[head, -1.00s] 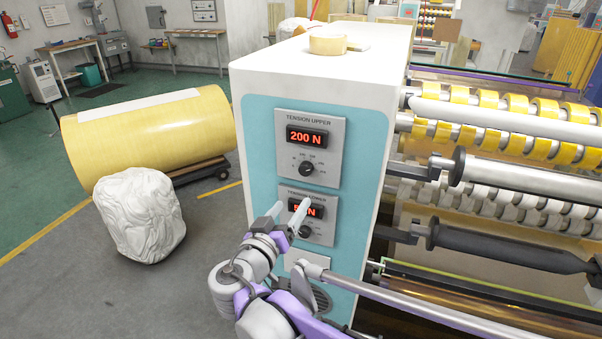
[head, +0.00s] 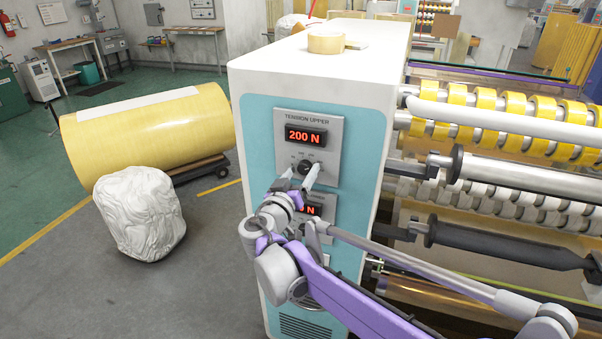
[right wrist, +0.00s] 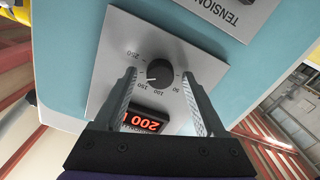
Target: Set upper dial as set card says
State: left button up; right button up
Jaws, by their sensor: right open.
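The upper dial (head: 306,167) is a black round knob on the grey TENSION UPPER panel (head: 333,152). The red display (head: 305,136) above it reads 200 N. My right gripper (head: 301,174) is open, its two fingers pointing at the dial from below. In the right wrist view the picture is turned over. There the dial (right wrist: 159,73) shows between the two open fingertips (right wrist: 158,76), with a visible gap on each side, and the display (right wrist: 145,121) reads 200. My right gripper and arm partly hide the lower panel (head: 326,210). I cannot make out a set card. My left gripper is not in view.
The white and teal machine cabinet (head: 300,75) carries the panels, with a tape roll (head: 326,41) on top. Rollers with yellow rings (head: 500,103) extend to its right.

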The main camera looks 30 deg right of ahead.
grip_shut()
dwell(0.3)
jog(key=shift+n, duration=0.4)
jog(key=n, duration=0.2)
jog(key=shift+n+p, duration=0.35)
jog(key=shift+n, duration=0.05)
jog(key=n, duration=0.3)
jog(key=shift+n, duration=0.3)
jog(key=n, duration=0.4)
jog(key=shift+n, duration=2.5)
